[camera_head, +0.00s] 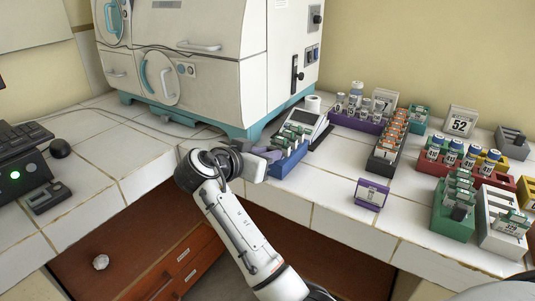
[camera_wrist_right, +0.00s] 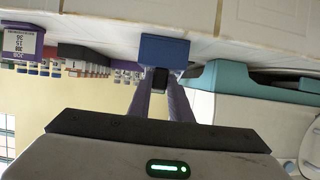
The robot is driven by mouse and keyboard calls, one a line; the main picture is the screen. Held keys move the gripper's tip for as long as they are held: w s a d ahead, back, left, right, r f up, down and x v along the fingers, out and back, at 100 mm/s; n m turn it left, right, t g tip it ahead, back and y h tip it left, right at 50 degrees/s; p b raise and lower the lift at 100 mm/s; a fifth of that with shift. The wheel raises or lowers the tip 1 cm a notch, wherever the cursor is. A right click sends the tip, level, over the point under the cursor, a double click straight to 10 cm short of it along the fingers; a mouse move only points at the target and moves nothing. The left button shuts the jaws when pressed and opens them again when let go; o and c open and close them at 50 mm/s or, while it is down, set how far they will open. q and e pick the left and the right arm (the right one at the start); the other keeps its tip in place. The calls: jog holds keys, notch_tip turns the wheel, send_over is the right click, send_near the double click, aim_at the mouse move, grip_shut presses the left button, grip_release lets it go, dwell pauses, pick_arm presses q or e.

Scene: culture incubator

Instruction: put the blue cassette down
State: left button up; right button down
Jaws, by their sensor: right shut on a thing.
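The blue cassette (camera_head: 284,167) is a small blue rack holding several green-topped pieces. It is at the counter's front part, in front of the incubator's right corner. My right gripper (camera_head: 268,154) reaches it from the left and is shut on its near end. In the right wrist view the blue cassette (camera_wrist_right: 164,51) shows as a plain blue end face at the tips of the two purple-grey fingers (camera_wrist_right: 161,82). It looks level and very close to the white tiles; I cannot tell whether it touches them. My left gripper is not in view.
A tilted grey device (camera_head: 311,121) stands right behind the cassette. The incubator (camera_head: 210,50) is behind my gripper. A purple stand (camera_head: 371,194) is to the right, with dark (camera_head: 383,160), green (camera_head: 447,218) and red racks beyond. Bare tiles (camera_head: 325,183) lie between cassette and purple stand.

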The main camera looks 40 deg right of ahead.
jog(key=shift+r, duration=0.1)
jog(key=c, duration=2)
grip_release()
jog(key=shift+f, duration=0.2)
jog(key=shift+c, duration=0.2)
jog(key=o, duration=0.4)
jog(key=shift+r, duration=0.1)
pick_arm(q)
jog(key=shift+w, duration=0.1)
